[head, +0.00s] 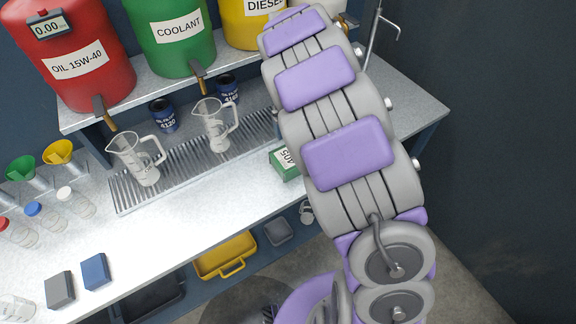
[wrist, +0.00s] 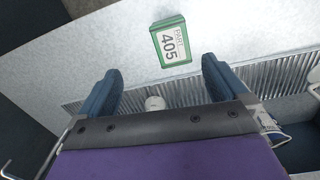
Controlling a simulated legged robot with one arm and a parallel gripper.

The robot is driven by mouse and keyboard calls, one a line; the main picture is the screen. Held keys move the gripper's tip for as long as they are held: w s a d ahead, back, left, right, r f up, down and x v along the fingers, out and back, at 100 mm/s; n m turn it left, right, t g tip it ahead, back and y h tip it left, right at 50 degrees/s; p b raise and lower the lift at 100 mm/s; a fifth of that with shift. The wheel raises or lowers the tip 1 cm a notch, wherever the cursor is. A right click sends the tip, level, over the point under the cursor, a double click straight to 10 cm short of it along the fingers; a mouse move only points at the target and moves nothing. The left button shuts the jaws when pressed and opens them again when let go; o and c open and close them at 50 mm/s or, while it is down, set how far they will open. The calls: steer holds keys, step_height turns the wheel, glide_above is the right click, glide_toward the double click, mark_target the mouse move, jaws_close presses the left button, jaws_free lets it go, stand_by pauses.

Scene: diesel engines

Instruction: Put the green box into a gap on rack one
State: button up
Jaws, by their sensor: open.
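The green box (head: 284,163) with a white label reading 405 lies on the light grey bench top, beside the metal drip grate and partly hidden by my arm in the head view. In the wrist view the green box (wrist: 171,42) lies ahead of and between my fingers, apart from them. My gripper (wrist: 160,82) is open and empty, with its two dark blue fingers on either side. In the head view my gripper is hidden behind my arm. I cannot identify rack one in these frames.
Two glass jugs (head: 138,160) (head: 215,125) stand on the drip grate (head: 186,163). Two dark cans (head: 162,115) (head: 228,88) stand behind. Red, green and yellow drums sit on the shelf above. Funnels and small bottles stand at left. A grey and a blue block (head: 95,271) lie in front.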

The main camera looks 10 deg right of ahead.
steer(key=w+a+f+n, duration=0.1)
steer(key=w+f, duration=0.2)
steer(key=f, duration=0.1)
steer(key=b, duration=0.2)
glide_toward(286, 157)
steer(key=shift+y, duration=0.3)
steer(key=f, duration=0.4)
steer(key=d+f, duration=0.1)
steer(key=f, duration=0.2)
steer(key=shift+s, duration=0.35)
steer(key=f, duration=0.1)
steer(key=f+b, duration=0.1)
steer(key=f, duration=0.3)
steer(key=shift+w+a+f+b, duration=0.1)
steer(key=shift+w+a+b, duration=0.05)
steer(key=shift+a+b, duration=0.2)
steer(key=shift+c, duration=0.4)
steer(key=c, duration=1.2)
